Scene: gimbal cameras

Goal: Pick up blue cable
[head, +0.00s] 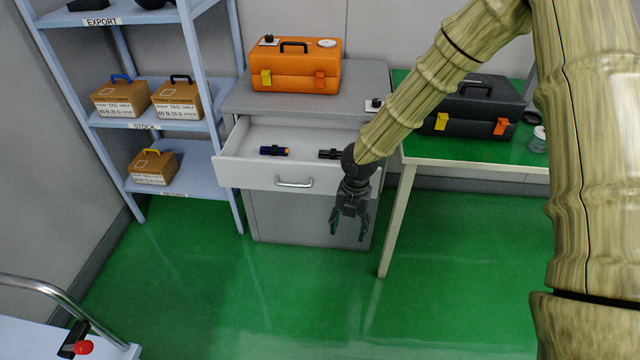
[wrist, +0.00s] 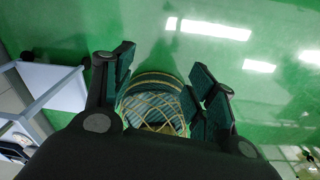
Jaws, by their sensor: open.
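I cannot make out a blue cable for certain in either view.
An orange toolbox (head: 295,68) stands on the cabinet. A black toolbox (head: 475,108) stands on the green-topped table (head: 440,150) to the right. Shelves (head: 160,124) at left hold boxes with blue, black and yellow handles. The green floor (head: 250,290) in front is clear.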

